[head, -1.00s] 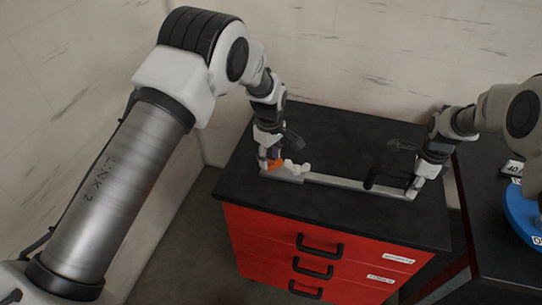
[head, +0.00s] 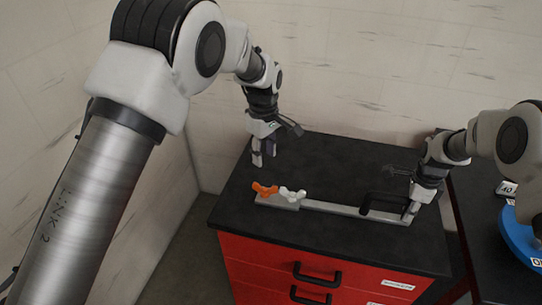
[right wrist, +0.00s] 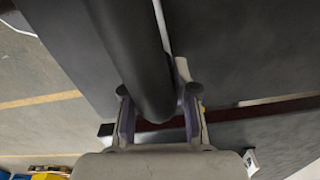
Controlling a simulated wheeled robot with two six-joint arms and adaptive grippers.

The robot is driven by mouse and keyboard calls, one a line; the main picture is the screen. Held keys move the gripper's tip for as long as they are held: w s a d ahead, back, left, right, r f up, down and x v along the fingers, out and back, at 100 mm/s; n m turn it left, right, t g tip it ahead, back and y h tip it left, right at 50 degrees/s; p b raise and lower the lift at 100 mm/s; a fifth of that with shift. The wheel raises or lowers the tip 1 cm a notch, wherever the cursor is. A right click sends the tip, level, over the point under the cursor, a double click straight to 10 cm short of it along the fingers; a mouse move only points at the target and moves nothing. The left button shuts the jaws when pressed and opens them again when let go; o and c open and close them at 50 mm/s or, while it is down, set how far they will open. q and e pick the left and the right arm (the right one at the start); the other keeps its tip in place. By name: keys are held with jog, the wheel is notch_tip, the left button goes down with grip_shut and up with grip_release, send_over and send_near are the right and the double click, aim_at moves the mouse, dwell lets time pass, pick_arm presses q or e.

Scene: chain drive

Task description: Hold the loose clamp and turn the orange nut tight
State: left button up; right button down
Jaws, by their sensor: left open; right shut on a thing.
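The clamp is a long pale metal bar (head: 335,209) lying on the black cabinet top. An orange wing nut (head: 264,189) and a white wing nut (head: 292,193) sit side by side at its left end. A black handle (head: 380,204) stands at its right end. My left gripper (head: 263,163) is open and empty, above and behind the orange nut, apart from it. My right gripper (head: 411,211) is shut on the clamp at its right end. In the right wrist view its fingers (right wrist: 160,112) flank a thick black bar (right wrist: 138,60); the exact contact is hidden.
The black top (head: 330,160) is bare behind the clamp. Red drawers (head: 290,262) with black pulls are below its front edge. A second dark table at the right holds a blue round object (head: 522,238) and a small white label block (head: 508,188). Walls stand close behind and left.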

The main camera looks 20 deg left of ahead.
jog(key=c, duration=0.8)
grip_release()
